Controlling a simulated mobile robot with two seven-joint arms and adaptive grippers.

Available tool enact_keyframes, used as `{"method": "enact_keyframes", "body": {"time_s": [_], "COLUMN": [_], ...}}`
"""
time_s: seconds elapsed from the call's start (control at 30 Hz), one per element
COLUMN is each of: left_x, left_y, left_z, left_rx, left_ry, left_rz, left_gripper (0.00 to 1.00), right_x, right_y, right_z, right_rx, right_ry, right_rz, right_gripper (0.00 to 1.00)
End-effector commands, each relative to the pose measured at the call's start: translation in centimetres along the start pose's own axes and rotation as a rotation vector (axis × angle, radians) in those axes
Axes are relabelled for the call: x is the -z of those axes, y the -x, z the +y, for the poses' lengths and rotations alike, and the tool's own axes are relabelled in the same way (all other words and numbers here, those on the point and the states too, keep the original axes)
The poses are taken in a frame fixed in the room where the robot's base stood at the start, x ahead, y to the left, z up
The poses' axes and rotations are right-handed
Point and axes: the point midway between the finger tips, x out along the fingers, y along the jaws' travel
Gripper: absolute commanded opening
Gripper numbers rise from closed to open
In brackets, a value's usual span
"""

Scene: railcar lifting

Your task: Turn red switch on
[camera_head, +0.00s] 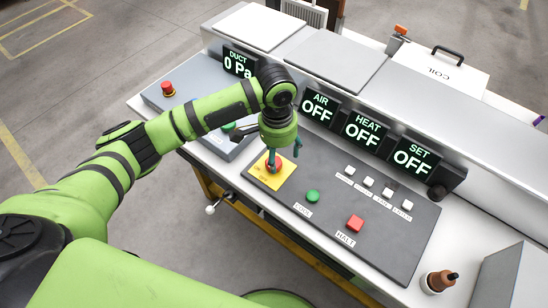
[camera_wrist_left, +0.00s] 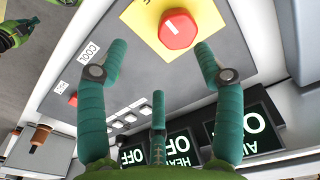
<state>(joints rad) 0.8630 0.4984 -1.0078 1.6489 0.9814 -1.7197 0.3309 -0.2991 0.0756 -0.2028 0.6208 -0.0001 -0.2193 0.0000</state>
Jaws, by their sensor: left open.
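The red switch (camera_head: 273,167) is a round knob on a yellow square plate (camera_head: 270,180) on the sloped grey control panel. In the left wrist view the red knob (camera_wrist_left: 178,30) sits at the top, with a short white mark on its face, on the yellow plate (camera_wrist_left: 143,16). My left gripper (camera_head: 281,158) is over the knob in the head view and hides part of it. In the wrist view my left gripper (camera_wrist_left: 160,62) has its three green fingers spread, with nothing between them. I cannot tell whether a fingertip touches the knob. My right gripper is out of view.
Displays behind read AIR OFF (camera_head: 318,108), HEAT OFF and SET OFF. A red emergency button (camera_head: 168,89) is at left; a brown knob (camera_head: 439,281) is at right.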

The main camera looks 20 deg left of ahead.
Motion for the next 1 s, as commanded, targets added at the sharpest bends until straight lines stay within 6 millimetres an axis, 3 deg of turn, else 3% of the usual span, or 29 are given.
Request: {"method": "enact_keyframes", "body": {"time_s": [0.03,0.2,0.6,1.0], "left_x": [0.1,0.2,0.0,0.0], "left_y": [0.7,1.1,-4.4,-5.5], "left_z": [-1.1,-2.3,-2.4,-2.4], "left_rx": [0.016,0.028,0.027,0.028], "left_ry": [0.017,0.043,0.042,0.040], "left_rz": [-0.013,-0.035,-0.034,-0.031], "left_gripper": [0.68,0.68,0.68,0.68], "right_x": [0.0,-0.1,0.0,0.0], "right_y": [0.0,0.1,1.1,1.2], "right_z": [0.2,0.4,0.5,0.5], "right_rx": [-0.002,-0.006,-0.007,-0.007], "right_ry": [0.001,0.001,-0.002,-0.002], "right_rz": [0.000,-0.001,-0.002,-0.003], "right_gripper": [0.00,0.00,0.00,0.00]}}
